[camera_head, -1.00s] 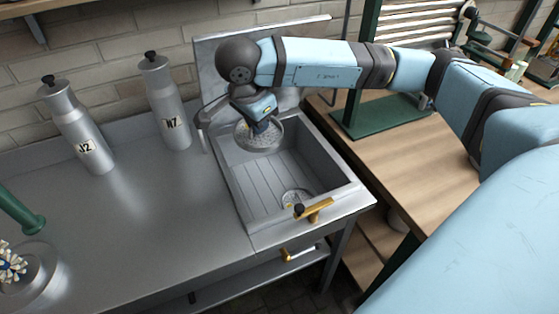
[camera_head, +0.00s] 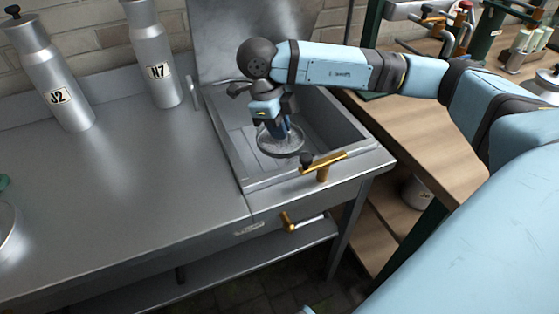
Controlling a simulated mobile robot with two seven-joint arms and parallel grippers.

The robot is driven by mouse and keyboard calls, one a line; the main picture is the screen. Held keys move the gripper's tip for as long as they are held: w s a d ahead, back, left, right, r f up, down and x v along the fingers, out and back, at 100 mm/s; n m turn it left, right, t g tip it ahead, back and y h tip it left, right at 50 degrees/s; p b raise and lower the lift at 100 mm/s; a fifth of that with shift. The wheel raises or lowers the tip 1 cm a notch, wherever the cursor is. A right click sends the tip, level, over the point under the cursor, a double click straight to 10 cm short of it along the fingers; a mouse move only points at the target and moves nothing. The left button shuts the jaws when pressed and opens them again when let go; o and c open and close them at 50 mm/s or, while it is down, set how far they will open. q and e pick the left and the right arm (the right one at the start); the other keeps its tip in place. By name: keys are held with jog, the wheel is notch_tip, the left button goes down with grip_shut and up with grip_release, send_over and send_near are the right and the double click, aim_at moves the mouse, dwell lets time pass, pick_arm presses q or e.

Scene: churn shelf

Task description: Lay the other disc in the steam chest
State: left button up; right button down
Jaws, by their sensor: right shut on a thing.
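The steam chest (camera_head: 235,172) is an open steel basin set in the counter, its lid (camera_head: 232,40) raised against the wall at the back. My right gripper (camera_head: 280,134) points down into the chest from above, shut on a round grey disc (camera_head: 281,149). The disc is roughly level, inside the chest's outline near its front end. I cannot tell whether it touches the floor of the chest. The disc and gripper hide the part of the floor beneath them. My left gripper is out of view.
A brass handle with a dark knob (camera_head: 323,165) stands on the chest's front rim. Steel flasks marked J2 (camera_head: 52,75) and N7 (camera_head: 153,55) stand on the counter to the left. The counter between them and the front edge is clear. A wooden bench (camera_head: 425,130) adjoins on the right.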

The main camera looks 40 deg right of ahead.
aim_at(279, 142)
notch_tip(279, 142, down, 5)
jog(key=shift+f+b, duration=0.1)
jog(key=shift+b, duration=0.25)
notch_tip(279, 142, down, 4)
jog(key=shift+f+b, duration=0.1)
jog(key=shift+b, duration=0.35)
jog(key=shift+f, duration=0.4)
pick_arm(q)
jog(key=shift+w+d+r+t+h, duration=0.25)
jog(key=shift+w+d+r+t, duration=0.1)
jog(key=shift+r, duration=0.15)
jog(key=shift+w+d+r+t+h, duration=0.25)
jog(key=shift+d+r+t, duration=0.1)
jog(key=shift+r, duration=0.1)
pick_arm(e)
jog(key=shift+f, duration=0.15)
pick_arm(q)
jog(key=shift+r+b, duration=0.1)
jog(key=shift+b, duration=0.2)
pick_arm(e)
jog(key=shift+f, duration=0.1)
